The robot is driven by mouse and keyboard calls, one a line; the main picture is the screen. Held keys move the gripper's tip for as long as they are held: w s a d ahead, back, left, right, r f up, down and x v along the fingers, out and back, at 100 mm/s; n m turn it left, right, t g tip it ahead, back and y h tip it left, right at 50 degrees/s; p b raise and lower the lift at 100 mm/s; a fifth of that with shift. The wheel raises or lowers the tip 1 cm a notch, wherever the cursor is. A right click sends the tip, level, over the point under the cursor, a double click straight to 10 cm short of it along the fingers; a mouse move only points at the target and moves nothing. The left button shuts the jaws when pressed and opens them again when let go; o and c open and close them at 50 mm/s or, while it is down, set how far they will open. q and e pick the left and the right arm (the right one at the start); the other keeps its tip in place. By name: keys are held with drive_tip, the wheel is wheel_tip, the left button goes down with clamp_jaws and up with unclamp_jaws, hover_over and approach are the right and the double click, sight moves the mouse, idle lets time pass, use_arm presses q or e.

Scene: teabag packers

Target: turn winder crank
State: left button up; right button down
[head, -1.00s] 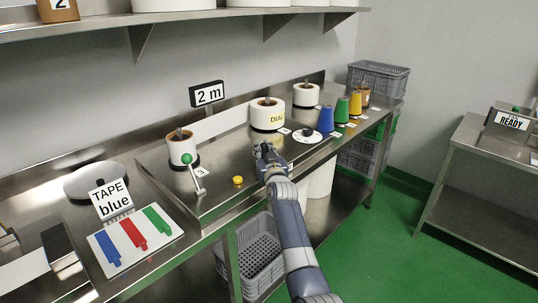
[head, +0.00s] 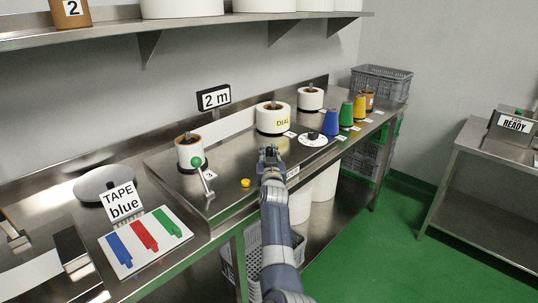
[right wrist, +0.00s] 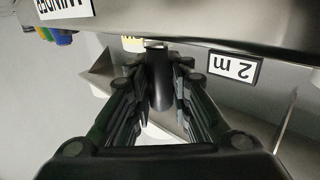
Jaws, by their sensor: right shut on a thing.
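My right gripper (head: 268,152) reaches over the front part of the steel bench, its arm coming up from below. In the right wrist view its fingers (right wrist: 159,108) are shut on a dark, rounded upright handle (right wrist: 160,82), which appears to be the winder crank's grip. A small silvery piece shows at the handle's end. The rest of the crank is hidden by the gripper. A "WINDER" label (right wrist: 64,8) shows upside down in the wrist view, on the bench's front edge. My left gripper is not in view.
A lever with a green knob (head: 197,162) and a yellow button (head: 246,183) are to the left. A white dial (head: 313,140) and coloured cones (head: 331,123) are to the right. White spools (head: 273,118) stand behind. A "2 m" sign (head: 214,98) is near the wall.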

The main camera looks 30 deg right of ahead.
drive_tip(key=shift+a+f, duration=0.1)
drive_tip(key=shift+f, duration=0.2)
drive_tip(key=c, duration=1.5)
unclamp_jaws()
drive_tip(key=shift+r, duration=0.15)
drive_tip(key=shift+o, duration=0.2)
drive_tip(key=shift+r, duration=0.1)
wheel_tip(320, 180, up, 10)
